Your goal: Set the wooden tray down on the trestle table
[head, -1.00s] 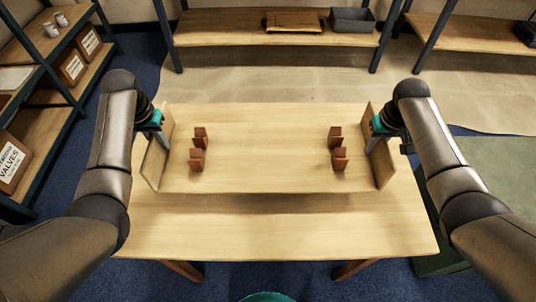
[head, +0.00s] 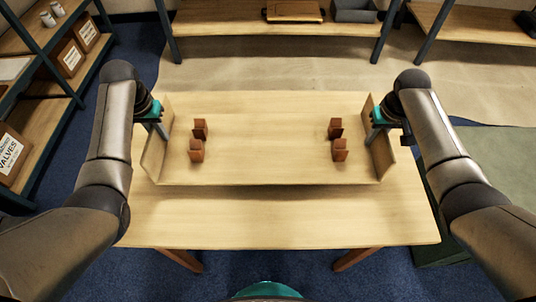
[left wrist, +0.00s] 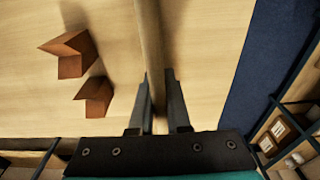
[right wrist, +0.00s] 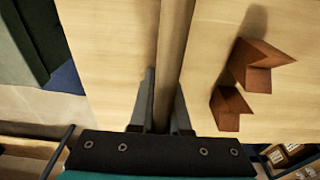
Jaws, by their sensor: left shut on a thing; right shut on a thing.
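The wooden tray (head: 265,150) is a flat pale board with an upright wall at each end, level over the trestle table (head: 280,220). A dark shadow runs under its front edge; I cannot tell whether it touches the table. Several brown angled blocks stand on the tray, in a left pair (head: 198,138) and a right pair (head: 337,138). My left gripper (head: 161,131) is shut on the left end wall, seen edge-on between its fingers in the left wrist view (left wrist: 158,85). My right gripper (head: 374,130) is shut on the right end wall, likewise in the right wrist view (right wrist: 163,85).
The tabletop is bare in front of the tray. A shelf (head: 240,33) behind holds a wooden board (head: 294,11) and a grey bin (head: 355,10). A rack with labelled boxes (head: 72,57) stands at left. A dark green block (head: 440,253) is at right.

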